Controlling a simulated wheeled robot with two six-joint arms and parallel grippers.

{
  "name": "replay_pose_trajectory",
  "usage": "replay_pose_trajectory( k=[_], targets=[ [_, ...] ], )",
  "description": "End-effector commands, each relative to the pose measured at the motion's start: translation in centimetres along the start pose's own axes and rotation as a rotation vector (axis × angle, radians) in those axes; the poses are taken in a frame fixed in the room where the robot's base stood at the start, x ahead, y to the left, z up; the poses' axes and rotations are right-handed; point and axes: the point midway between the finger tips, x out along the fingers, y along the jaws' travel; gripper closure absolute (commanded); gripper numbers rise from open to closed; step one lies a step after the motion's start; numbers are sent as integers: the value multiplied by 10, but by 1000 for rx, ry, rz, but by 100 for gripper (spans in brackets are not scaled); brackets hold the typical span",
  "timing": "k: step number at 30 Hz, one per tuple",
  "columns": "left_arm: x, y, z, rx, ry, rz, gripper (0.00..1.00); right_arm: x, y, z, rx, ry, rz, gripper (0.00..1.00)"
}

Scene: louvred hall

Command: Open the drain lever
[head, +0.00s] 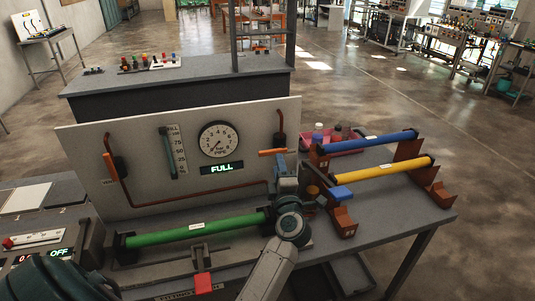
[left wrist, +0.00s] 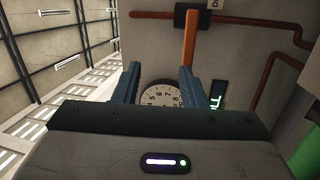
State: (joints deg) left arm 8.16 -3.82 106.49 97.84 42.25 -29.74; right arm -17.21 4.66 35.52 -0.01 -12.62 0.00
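The orange lever (head: 272,152) sits at the black valve body (head: 281,143) on the right of the upright grey panel (head: 85,150). It points left, level. In the left wrist view the lever (left wrist: 190,42) hangs from the valve body (left wrist: 192,17), beside a cut-off label. My left gripper (head: 279,166) is just below the lever in the head view. Its blue fingers (left wrist: 157,75) are apart with nothing held between them; the lever's free end appears by the right fingertip. Whether they touch cannot be told. My right gripper is not in view.
The panel has a round gauge (head: 218,139), a display (head: 222,168) reading FULL, a level tube (head: 168,152) and a copper pipe (head: 200,196). A green cylinder (head: 195,230) lies in front. Blue (head: 367,141) and yellow (head: 383,169) tubes rest on brackets at right.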

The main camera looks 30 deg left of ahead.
Motion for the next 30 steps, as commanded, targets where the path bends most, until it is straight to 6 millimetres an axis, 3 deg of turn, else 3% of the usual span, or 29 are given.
replay_pose_trajectory(
  k=[3,7,14,28,30],
  targets=[
    [7,-18,1,-48,70,-122,62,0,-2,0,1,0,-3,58],
    [9,-28,1,-68,101,-182,62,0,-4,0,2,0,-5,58],
    [26,-33,-1,-67,104,-185,62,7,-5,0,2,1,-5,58],
    [90,-48,-8,-67,105,-184,62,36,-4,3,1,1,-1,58],
    [89,-44,-8,-68,103,-187,62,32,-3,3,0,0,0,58]
  ],
)
